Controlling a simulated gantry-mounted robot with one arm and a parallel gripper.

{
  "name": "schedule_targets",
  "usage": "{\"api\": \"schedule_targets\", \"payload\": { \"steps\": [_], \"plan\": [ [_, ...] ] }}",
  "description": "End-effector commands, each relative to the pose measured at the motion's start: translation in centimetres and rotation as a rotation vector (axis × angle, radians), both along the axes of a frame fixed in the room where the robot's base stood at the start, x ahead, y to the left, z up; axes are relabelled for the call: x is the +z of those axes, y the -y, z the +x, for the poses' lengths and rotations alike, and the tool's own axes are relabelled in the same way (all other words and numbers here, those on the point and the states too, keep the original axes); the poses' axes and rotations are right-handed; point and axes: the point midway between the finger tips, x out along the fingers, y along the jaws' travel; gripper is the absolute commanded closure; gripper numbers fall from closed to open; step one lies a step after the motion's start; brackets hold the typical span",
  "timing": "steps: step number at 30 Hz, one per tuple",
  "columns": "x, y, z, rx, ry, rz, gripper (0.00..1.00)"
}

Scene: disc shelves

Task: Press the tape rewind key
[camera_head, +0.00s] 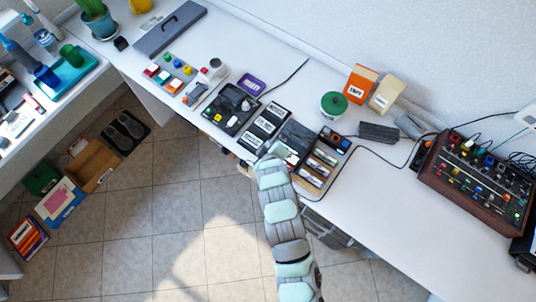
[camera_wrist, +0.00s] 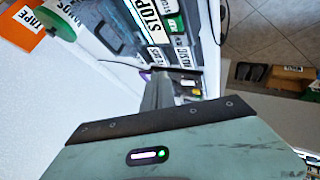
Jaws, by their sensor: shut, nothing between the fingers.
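A dark tape machine (camera_head: 297,138) lies on the white desk, with white-labelled blocks to its left. In the wrist view a large white STOP label (camera_wrist: 146,20) and smaller labels, some green, lie ahead of my gripper. I cannot tell which key is rewind; small print is unreadable and my arm hides part of the machine's front. My gripper (camera_head: 277,150) is at the machine's near edge in the head view. In the wrist view its narrow fingers (camera_wrist: 157,90) are together, with nothing between them, pointing toward the labels. Contact with a key cannot be made out.
Small boxes (camera_head: 320,160) stand right of the machine. A green-lidded tub (camera_head: 333,104) and an orange TAPE box (camera_head: 360,83) stand behind. A black device (camera_head: 231,108) lies left; a wood-sided mixer (camera_head: 478,178) is far right. A cable crosses the desk. The front right desk is clear.

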Motion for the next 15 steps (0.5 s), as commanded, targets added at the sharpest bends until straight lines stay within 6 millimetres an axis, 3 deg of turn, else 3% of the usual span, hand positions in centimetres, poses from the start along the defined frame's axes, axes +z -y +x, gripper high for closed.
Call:
{"api": "schedule_targets", "payload": {
  "steps": [1,6,15],
  "plan": [
    [-1.3,0.0,0.0,0.001,-0.001,0.000,1.00],
    [-3.6,-0.1,0.0,0.002,0.000,0.000,1.00],
    [-4.8,-0.1,0.0,0.001,0.002,0.000,1.00]
  ]
}}
